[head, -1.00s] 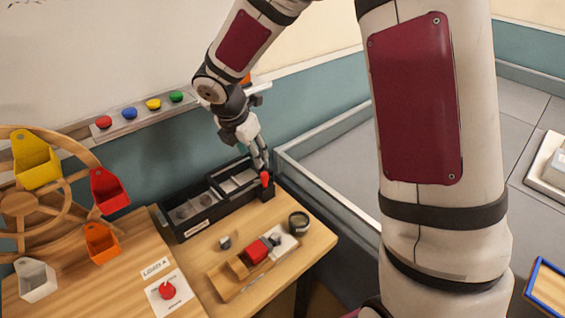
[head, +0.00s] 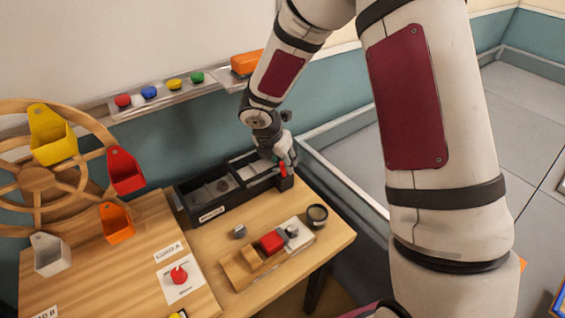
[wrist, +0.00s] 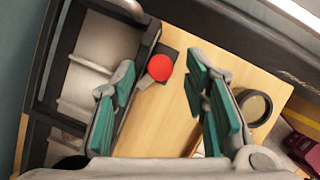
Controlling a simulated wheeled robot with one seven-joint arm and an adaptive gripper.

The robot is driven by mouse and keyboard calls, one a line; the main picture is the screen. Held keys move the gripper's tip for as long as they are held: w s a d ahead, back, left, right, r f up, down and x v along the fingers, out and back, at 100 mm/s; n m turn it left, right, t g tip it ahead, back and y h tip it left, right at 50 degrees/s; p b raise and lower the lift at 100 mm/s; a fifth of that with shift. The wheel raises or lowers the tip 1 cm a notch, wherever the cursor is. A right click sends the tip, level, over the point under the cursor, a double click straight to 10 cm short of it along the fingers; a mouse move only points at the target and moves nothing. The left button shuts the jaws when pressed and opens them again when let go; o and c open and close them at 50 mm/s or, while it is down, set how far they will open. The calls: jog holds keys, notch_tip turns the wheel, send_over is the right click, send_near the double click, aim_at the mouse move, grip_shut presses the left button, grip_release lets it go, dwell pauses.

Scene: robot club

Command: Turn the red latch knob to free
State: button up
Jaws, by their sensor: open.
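A red knob (head: 179,274) with a pale pointer mark sits on a white printed plate (head: 190,290) beside the LOAD A label; the print is too small to read. A second red, round-topped handle (head: 283,170) stands on a black block at the right end of the black bin. It also shows in the wrist view (wrist: 160,67), with a pale stem. My gripper (head: 284,160) is at this handle, far from the plate. In the wrist view my gripper (wrist: 162,100) is open, its green-padded fingers on either side of the handle, with gaps visible. I cannot tell its exact height.
The black bin (head: 212,214) has open compartments. A wooden fixture with a red block (head: 271,242) and a dark round cup (head: 317,213) stand on the table. A wooden wheel with coloured buckets (head: 38,178) is at left.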

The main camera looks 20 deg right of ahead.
jog(key=shift+x, duration=0.8)
jog(key=shift+c, duration=0.5)
grip_shut()
jog(key=shift+n+t+y, duration=0.35)
jog(key=shift+n, duration=0.8)
jog(key=shift+n+t+y, duration=0.35)
jog(key=shift+n, duration=0.8)
jog(key=shift+o, duration=0.5)
grip_release()
jog(key=shift+s+r, duration=0.1)
jog(key=shift+r, duration=0.05)
jog(key=v, duration=1.1)
jog(key=shift+r, duration=0.35)
